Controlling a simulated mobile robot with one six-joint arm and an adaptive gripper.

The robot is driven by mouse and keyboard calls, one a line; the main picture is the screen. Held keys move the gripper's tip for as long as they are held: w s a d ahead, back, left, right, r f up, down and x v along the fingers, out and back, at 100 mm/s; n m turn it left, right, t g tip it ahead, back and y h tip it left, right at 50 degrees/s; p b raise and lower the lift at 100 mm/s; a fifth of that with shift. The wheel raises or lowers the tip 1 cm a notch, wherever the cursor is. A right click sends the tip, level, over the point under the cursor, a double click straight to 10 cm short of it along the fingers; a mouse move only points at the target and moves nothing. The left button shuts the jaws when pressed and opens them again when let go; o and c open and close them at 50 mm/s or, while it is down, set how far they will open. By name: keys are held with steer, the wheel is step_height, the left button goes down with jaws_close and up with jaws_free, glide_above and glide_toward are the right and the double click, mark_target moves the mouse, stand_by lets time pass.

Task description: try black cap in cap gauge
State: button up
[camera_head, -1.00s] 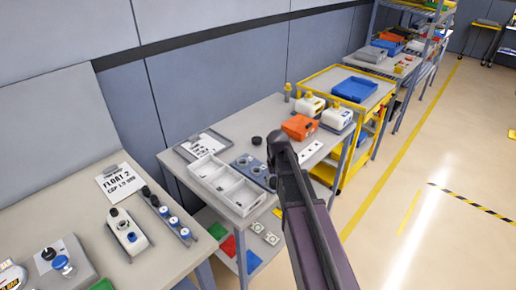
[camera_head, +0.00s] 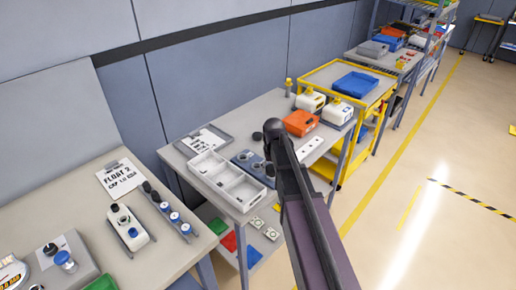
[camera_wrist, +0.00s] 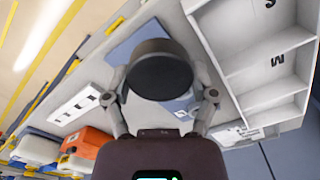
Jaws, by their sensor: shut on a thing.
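In the wrist view my gripper (camera_wrist: 160,92) is shut on a round black cap (camera_wrist: 160,72), held between its two fingers. The cap gauge, a blue-grey block (camera_head: 243,158) with dark round spots along it, lies on the middle table beside the white tray. In the wrist view a blue surface (camera_wrist: 125,47), apparently the gauge, shows beyond the cap, which hides much of it. I cannot tell whether the cap touches it.
A white compartment tray (camera_head: 210,168) with letters borders the gauge. Another black cap (camera_head: 257,136) sits behind it.

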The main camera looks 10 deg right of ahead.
steer(key=w+a+r+p, duration=0.1)
steer(key=w+a, duration=0.3)
steer(key=w, duration=0.8)
steer(key=shift+s+r, duration=0.1)
steer(key=b, duration=0.5)
glide_above(257, 168)
steer(key=shift+a+f, duration=0.1)
steer(key=shift+f, duration=2.6)
steer(key=shift+f+b, duration=1.25)
steer(key=shift+b, duration=0.15)
steer(key=o, duration=0.9)
